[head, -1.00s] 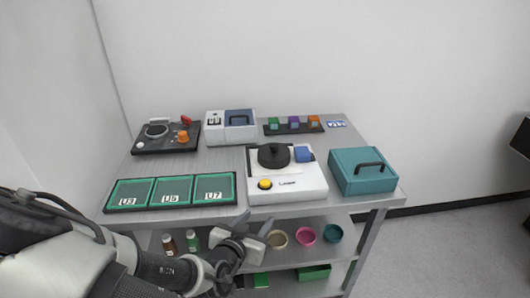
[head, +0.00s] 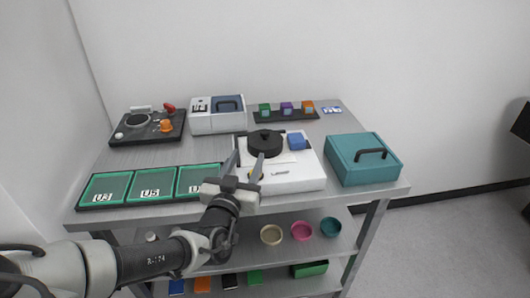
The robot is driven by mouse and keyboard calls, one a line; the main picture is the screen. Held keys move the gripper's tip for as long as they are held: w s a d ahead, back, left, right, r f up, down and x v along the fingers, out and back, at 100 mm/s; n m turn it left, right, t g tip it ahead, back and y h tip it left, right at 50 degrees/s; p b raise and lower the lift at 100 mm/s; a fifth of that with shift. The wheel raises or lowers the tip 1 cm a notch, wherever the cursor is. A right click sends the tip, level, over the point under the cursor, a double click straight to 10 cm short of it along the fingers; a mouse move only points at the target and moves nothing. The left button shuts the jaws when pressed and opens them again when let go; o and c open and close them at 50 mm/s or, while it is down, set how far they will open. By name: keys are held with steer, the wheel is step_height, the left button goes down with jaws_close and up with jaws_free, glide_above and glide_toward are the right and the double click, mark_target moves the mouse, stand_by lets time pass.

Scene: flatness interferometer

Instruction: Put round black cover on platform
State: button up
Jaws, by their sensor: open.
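The round black cover (head: 265,142) with a knob on top sits on the white instrument box (head: 300,178) in the middle of the table. A blue block (head: 297,141) is on the same box, just right of the cover. My gripper (head: 244,168) is open and empty, its fingers pointing up toward the cover from the front left. The fingers overlap the box's left side in the picture; I cannot tell whether they touch anything. The box's yellow button is hidden behind my gripper. I cannot tell which surface is the platform.
Green trays (head: 156,186) marked U3 and U5 lie left of my gripper. A teal case (head: 363,158) stands at right. A black panel (head: 148,126), a white device (head: 218,115) and a rack (head: 286,116) of coloured cubes stand behind. Bowls (head: 301,229) are on the shelf below.

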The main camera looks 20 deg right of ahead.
mark_target(264, 135)
steer(key=f+b, duration=0.1)
steer(key=b, duration=0.1)
steer(key=shift+d+b, duration=0.3)
steer(key=shift+b, duration=0.1)
steer(key=b, duration=0.1)
steer(key=d+b, duration=0.1)
steer(key=b, duration=0.1)
steer(key=shift+f, duration=0.25)
steer(key=x, duration=0.4)
steer(key=b+x, duration=0.1)
steer(key=x, duration=0.2)
steer(key=shift+r, duration=0.4)
steer(key=shift+b+x, duration=0.85)
steer(key=shift+x, duration=1.9)
steer(key=shift+f, duration=0.2)
jaws_close()
